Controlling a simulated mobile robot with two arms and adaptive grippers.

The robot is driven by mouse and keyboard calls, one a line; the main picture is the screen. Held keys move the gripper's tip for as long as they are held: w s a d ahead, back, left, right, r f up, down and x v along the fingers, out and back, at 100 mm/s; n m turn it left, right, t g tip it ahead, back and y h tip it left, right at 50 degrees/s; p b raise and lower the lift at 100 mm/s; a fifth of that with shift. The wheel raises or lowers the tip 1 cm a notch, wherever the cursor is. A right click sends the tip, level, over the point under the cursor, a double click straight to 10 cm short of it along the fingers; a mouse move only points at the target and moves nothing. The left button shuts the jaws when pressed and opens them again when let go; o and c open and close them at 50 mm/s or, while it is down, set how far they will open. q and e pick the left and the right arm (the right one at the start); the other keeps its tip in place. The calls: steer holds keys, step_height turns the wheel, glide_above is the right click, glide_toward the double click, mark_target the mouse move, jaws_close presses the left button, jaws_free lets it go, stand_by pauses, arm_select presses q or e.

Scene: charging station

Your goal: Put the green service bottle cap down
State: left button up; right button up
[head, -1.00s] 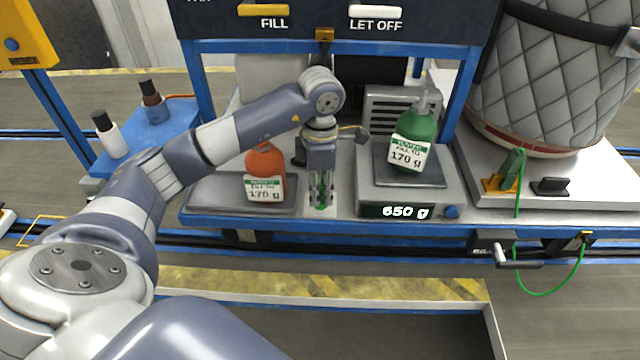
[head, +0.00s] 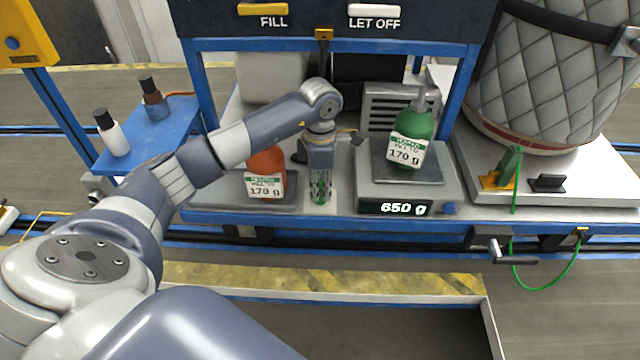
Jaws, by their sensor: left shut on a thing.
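My left gripper (head: 320,198) points down between the left tray and the scale, low over the bench top. It is shut on the green cap (head: 320,200), which shows only as a bit of green between the fingertips. I cannot tell whether the cap touches the bench. The green service bottle (head: 417,128) stands on the scale (head: 385,190), whose display reads 650 g; its label says 170 g. My right gripper is not in view.
An orange bottle (head: 266,178) stands on the grey tray (head: 210,193), close left of my gripper. A quilted tank (head: 550,75) is at the right. A blue side table (head: 150,135) holds two small bottles. A crank (head: 510,253) sticks out at the front.

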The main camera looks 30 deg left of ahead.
mark_target(320, 183)
arm_select(q)
steer(key=o, duration=0.9)
steer(key=shift+c, duration=0.2)
steer(key=shift+r, duration=0.15)
step_height(320, 183, up, 10)
steer(key=shift+r+b, duration=0.2)
steer(key=shift+b, duration=0.35)
steer(key=shift+r, duration=0.8)
